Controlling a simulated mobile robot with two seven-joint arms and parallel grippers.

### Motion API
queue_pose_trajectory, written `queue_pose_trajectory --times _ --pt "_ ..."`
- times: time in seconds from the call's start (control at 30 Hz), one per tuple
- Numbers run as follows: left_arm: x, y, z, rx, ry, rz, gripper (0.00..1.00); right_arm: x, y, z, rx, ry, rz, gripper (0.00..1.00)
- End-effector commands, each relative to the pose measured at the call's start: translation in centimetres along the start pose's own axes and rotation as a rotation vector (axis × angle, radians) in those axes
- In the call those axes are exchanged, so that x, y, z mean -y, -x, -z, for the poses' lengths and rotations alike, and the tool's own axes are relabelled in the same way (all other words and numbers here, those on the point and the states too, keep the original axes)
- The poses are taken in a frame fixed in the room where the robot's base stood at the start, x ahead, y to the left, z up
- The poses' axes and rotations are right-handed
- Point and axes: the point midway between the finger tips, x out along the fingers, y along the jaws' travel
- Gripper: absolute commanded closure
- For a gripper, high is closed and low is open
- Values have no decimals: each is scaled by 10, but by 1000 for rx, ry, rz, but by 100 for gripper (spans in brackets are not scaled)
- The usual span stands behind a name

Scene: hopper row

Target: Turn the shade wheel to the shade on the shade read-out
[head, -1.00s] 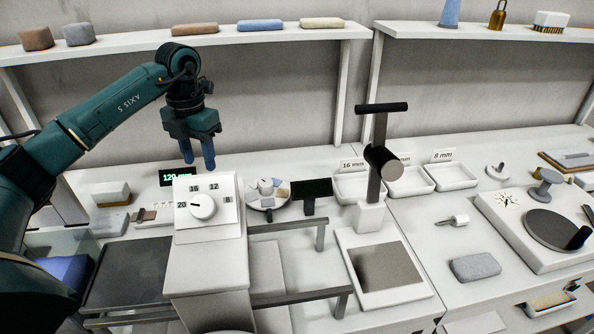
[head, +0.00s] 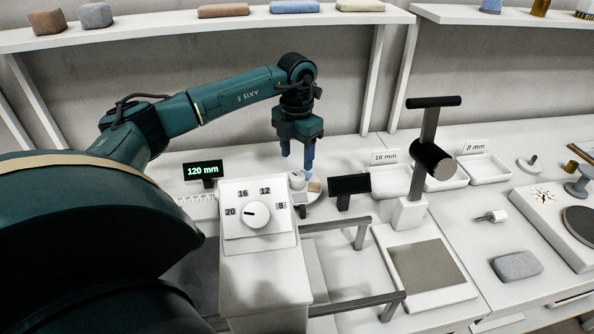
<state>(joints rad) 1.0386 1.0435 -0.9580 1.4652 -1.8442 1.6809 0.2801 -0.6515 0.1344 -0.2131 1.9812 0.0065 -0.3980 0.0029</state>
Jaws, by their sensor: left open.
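The shade wheel (head: 314,187), a small round plate with coloured patches and a pale knob (head: 297,181), lies on the table behind the white dial box. The box and my gripper hide part of it. A small black display (head: 349,185) stands just right of the wheel and may be the shade read-out; I can make out no shade on it. My left gripper (head: 297,160) points down over the wheel, its blue fingers open. One finger overlaps the wheel in the picture; I cannot tell whether it touches. My right gripper is not in view.
The white box bears a dial (head: 257,214) marked 20, 16, 12 and 8. A green-lit display (head: 203,171) reads 120 mm. A black-handled post (head: 428,155) and grey rails (head: 357,304) stand to the right. A shelf (head: 150,30) runs above.

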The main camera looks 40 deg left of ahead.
Motion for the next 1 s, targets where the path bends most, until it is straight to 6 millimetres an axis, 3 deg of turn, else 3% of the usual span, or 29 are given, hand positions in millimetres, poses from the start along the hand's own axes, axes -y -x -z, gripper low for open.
queue_pose_trajectory --times 0.2,0.4,0.73,1.0 --pt "0 -40 1 -4 0 1 45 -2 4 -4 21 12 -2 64" --pt "0 -60 0 -1 1 0 45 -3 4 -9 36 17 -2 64" --pt "0 -63 0 1 1 0 45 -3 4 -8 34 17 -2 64" --pt "0 -63 0 1 1 0 66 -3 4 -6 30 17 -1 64"
